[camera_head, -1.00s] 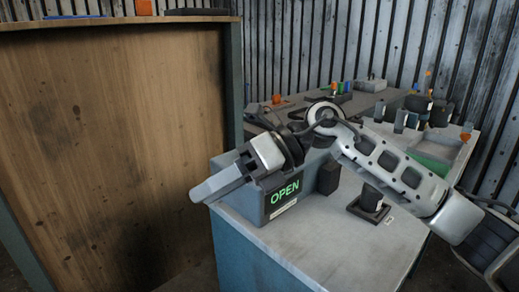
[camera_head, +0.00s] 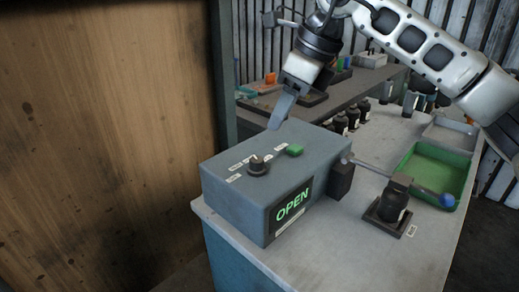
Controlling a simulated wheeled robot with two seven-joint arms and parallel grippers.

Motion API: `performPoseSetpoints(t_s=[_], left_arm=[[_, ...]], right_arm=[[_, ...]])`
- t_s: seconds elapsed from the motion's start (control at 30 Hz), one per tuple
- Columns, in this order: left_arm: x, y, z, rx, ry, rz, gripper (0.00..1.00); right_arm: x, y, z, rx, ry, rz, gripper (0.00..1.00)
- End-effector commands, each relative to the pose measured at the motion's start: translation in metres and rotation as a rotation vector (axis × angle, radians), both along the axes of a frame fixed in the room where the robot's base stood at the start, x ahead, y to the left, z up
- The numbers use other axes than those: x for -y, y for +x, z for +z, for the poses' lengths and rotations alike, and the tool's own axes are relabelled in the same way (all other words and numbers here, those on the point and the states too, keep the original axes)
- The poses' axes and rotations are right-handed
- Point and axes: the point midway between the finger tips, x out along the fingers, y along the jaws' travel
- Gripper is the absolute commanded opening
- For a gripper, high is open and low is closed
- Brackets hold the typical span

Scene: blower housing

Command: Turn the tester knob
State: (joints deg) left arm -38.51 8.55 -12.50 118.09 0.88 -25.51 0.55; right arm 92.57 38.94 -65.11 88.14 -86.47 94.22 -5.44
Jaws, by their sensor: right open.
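The tester is a blue-grey box (camera_head: 228,193) on the near left of the workbench, with a lit green OPEN display (camera_head: 292,206) on its front. The dark round tester knob (camera_head: 258,167) stands on its top among small white labels, with a light mark on it. A green button (camera_head: 295,150) sits right of the knob. My right gripper (camera_head: 276,122) points down above the far edge of the tester, behind the knob and apart from it. It is open, seen side-on, with nothing visible in it. My left gripper is out of view.
A black fixture (camera_head: 389,211) with a rod towards the tester stands on the bench at right. A green tray (camera_head: 440,172) with a blue ball (camera_head: 448,200) lies behind it. Several dark bottles stand behind the tester. A wooden panel (camera_head: 100,140) fills the left.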

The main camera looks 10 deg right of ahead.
Motion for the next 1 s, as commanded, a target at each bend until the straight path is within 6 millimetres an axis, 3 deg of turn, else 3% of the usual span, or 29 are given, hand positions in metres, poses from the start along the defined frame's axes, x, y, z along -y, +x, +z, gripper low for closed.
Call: performPoseSetpoints(t_s=[0.3, 0.5, 0.7, 0.97, 1.0], left_arm=[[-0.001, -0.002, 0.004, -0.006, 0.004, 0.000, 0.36], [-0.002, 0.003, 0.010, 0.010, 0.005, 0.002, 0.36], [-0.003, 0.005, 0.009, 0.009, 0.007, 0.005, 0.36], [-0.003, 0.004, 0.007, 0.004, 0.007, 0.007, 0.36], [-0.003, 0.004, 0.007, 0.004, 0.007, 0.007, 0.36]], right_arm=[[-0.023, 0.014, -0.064, -0.004, 0.000, 0.002, 0.49], [-0.033, 0.021, -0.092, -0.003, 0.001, 0.002, 0.49], [-0.037, 0.024, -0.104, -0.001, 0.001, 0.003, 0.49], [-0.037, 0.024, -0.105, 0.000, 0.001, 0.002, 0.49], [-0.037, 0.024, -0.105, 0.000, 0.001, 0.002, 0.38]])
